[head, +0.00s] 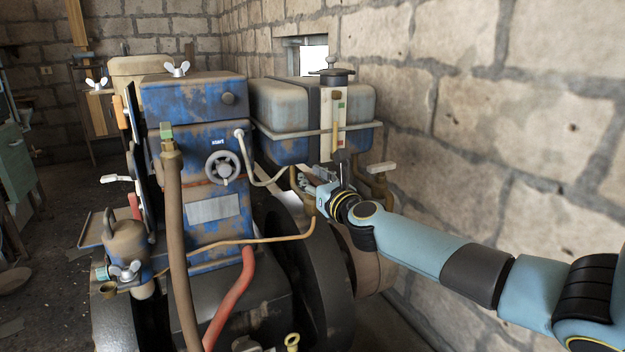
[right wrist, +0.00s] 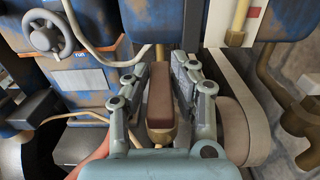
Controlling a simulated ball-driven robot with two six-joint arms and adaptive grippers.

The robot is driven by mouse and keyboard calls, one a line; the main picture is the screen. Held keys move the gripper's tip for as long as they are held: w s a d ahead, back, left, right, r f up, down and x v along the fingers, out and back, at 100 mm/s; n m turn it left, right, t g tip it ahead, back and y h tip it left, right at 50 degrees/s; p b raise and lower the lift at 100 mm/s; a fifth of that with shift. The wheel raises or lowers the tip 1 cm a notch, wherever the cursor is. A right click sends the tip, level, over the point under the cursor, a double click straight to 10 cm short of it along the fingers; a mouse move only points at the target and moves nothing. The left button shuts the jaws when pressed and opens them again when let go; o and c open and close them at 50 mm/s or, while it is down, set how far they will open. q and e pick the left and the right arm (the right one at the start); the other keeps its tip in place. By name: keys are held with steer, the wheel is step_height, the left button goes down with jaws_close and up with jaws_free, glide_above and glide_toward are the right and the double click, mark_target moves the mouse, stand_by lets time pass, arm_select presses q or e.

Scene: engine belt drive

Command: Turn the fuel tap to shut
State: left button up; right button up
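The fuel tap's brown lever (right wrist: 159,92) lies between the two fingers of my right gripper (right wrist: 168,75) in the right wrist view, its brass end towards me. A brass pipe (right wrist: 160,55) runs up from it to the fuel tank. The fingers stand on both sides of the lever, with narrow gaps seeming to show. In the head view the right gripper (head: 325,192) is under the blue-and-cream fuel tank (head: 282,118), and a dark handle (head: 341,156) shows just above it. My left gripper is in neither view.
The blue engine body (head: 200,105) with its handwheel (head: 222,167) stands left of the gripper. A pale-handled lever (head: 381,167) on a brass pipe is close on the right. A belt (right wrist: 228,85) runs beside the fingers. The stone wall (head: 500,130) bounds the right side.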

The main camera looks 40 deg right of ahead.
jaws_close()
